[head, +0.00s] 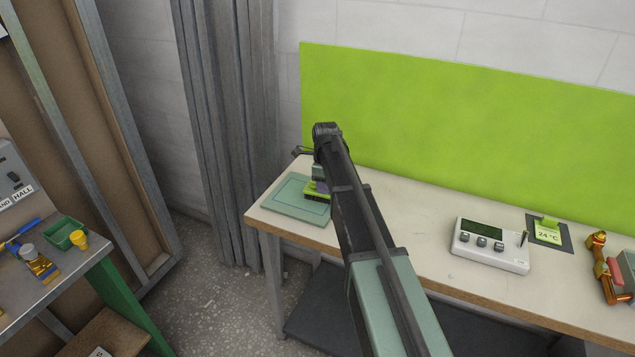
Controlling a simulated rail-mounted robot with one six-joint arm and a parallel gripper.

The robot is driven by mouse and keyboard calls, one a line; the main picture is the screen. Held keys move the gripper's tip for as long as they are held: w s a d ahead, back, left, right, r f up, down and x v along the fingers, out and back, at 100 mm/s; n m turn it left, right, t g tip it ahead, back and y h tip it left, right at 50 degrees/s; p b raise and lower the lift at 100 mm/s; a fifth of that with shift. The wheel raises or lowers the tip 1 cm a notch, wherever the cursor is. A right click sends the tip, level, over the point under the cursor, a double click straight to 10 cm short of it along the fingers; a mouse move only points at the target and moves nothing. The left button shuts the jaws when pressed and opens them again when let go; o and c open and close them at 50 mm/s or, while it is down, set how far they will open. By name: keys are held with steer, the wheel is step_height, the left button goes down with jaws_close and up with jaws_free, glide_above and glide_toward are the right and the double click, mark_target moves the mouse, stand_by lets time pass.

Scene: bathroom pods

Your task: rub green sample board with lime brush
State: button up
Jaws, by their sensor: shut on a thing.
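The green sample board (287,204) lies flat on the left end of the white-topped bench. The lime brush (316,196) is at the board's right side, low over its surface or touching it; I cannot tell which. My gripper (319,174) is shut on the brush from above. My arm comes up from the bottom of the picture and hides the right part of the brush, most of the fingers and the board's right edge.
On the bench (410,215), a white control box (491,246), a dark pad with a lime 24 °C tag (548,234) and brass fittings (604,262) stand to the right. A lime panel (450,115) rises behind. Another bench (50,285) with a green tray (66,233) is at left.

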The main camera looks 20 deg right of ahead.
steer(key=shift+s+d, duration=0.5)
steer(key=shift+r, duration=0.1)
step_height(320, 180, up, 6)
steer(key=p, duration=0.6)
steer(key=shift+w, duration=0.1)
step_height(320, 180, up, 3)
steer(key=p, duration=0.3)
